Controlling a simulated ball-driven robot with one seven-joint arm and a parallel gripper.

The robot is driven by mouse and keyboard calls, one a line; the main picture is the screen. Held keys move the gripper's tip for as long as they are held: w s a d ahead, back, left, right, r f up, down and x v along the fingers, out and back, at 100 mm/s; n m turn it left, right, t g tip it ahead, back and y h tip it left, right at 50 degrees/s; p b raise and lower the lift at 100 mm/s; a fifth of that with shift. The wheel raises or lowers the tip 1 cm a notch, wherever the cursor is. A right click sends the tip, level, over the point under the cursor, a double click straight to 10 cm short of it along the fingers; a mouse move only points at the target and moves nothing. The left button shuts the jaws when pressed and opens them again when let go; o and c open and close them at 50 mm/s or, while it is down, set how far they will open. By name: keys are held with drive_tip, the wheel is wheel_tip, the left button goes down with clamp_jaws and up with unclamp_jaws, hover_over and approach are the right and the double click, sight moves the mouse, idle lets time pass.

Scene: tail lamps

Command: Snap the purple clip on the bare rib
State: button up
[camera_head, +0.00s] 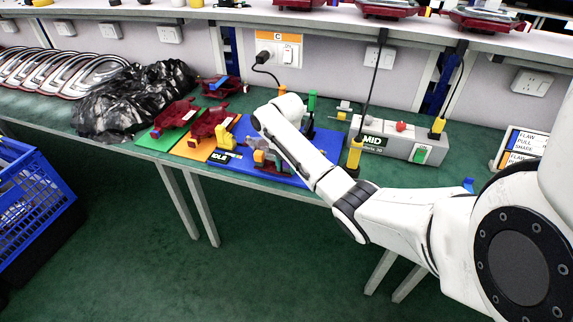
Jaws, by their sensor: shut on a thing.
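My arm reaches in from the right, and its white wrist (280,113) is over the blue mat (232,163). My gripper (264,152) is small and partly hidden by my own arm, low over the mat. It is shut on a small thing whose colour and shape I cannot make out. I cannot pick out the purple clip or the bare rib. Dark red lamp housings lie to the left, one on the green mat (172,117) and one on the orange mat (209,124). Another red housing (221,87) lies behind them.
A grey box marked MID (398,140) stands to the right. Black plastic wrap (135,97) fills the left. A shelf (330,20) with red lamps runs behind.

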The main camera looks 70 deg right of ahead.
drive_tip(key=shift+f, duration=0.15)
drive_tip(key=o, duration=1.1)
drive_tip(key=shift+o, duration=0.2)
wheel_tip(320, 180, up, 11)
drive_tip(key=shift+f+p, duration=0.1)
drive_tip(key=shift+p, duration=0.7)
